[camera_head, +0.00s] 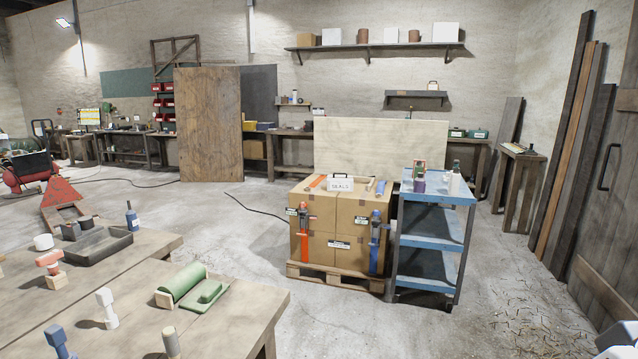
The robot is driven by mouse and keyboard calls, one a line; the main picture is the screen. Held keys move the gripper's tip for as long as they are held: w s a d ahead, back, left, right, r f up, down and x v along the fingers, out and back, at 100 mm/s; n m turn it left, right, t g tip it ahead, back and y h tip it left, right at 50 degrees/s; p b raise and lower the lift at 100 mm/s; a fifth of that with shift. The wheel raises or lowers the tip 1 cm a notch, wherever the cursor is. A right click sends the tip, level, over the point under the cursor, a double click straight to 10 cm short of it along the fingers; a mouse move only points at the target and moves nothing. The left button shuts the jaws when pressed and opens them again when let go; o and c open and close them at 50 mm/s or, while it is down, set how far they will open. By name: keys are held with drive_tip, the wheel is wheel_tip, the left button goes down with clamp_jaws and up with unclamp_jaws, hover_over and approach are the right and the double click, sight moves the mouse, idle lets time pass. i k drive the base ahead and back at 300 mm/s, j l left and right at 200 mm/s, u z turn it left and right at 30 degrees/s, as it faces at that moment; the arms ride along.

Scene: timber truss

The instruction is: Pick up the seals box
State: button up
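The seals box (340,185) is a small white box with dark lettering that reads "SEALS". It sits on top of a stack of brown cardboard cartons (320,220), near the middle of the top. An orange item (317,182) lies to its left, and a small tan item and a blue item (381,187) lie to its right. Its underside is hidden. A white and blue part at the bottom right corner seems to belong to my arm. My gripper's fingers do not show.
The cartons stand on a wooden pallet (335,280). A blue shelf cart (435,240) with bottles on top stands close to their right. A wooden workbench (130,320) with tools fills the lower left. Concrete floor (400,335) is clear in front of the pallet.

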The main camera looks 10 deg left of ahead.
sight(334, 182)
drive_tip(key=u, duration=1.7)
drive_tip(key=z, duration=1.45)
drive_tip(key=i+l+z, duration=0.1)
drive_tip(key=i+z, duration=0.15)
drive_tip(key=i, duration=0.35)
drive_tip(key=i+l+z, duration=0.15)
drive_tip(key=i, duration=1.75)
drive_tip(key=i+u, duration=0.45)
drive_tip(key=i, duration=0.35)
drive_tip(key=i+l+u, duration=0.15)
drive_tip(key=i+u, duration=0.3)
drive_tip(key=i, duration=0.3)
drive_tip(key=i+j+u, duration=0.2)
drive_tip(key=i, duration=0.75)
drive_tip(key=k+l, duration=0.05)
